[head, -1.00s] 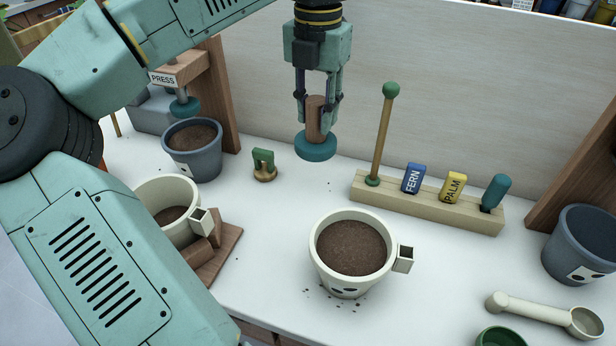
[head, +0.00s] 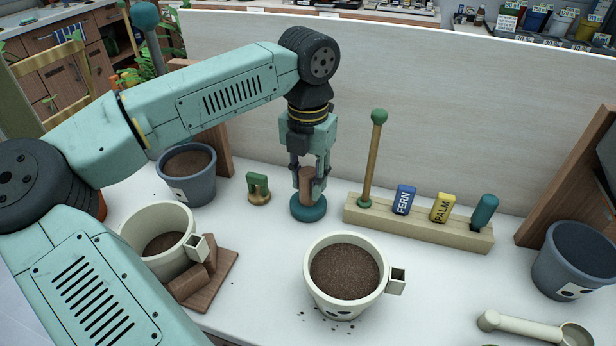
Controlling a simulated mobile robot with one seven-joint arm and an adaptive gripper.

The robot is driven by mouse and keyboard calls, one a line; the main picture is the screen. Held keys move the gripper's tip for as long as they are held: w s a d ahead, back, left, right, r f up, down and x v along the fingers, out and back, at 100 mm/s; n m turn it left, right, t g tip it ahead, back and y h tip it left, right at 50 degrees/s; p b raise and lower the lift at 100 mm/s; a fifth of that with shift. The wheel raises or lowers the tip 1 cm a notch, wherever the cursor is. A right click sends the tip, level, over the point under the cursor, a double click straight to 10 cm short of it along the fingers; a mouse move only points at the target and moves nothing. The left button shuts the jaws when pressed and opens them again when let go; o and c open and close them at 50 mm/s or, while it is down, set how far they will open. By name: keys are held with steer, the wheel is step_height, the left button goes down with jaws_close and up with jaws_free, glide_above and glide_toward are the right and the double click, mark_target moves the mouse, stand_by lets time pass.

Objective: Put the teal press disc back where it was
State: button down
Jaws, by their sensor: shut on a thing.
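The teal press disc (head: 309,208) has an upright brown wooden handle (head: 307,180). My gripper (head: 308,188) points straight down and is shut on that handle. The disc is level and low at the white table, behind the middle cream pot. It looks to be on the table surface, but I cannot tell whether it touches. Most of the press at the back left is hidden behind my arm.
A cream pot of soil (head: 346,278) stands in front. The wooden rack (head: 420,226) holds a green-knobbed rod and tags. Another cream pot (head: 161,241) and a blue-grey pot (head: 188,174) stand left; a scoop (head: 530,325) lies right.

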steer(key=shift+f, duration=0.2)
steer(key=c, duration=1.2)
jaws_free()
steer(key=shift+c, duration=0.2)
steer(key=shift+r, duration=0.2)
step_height(320, 180, up, 12)
steer(key=b, duration=0.1)
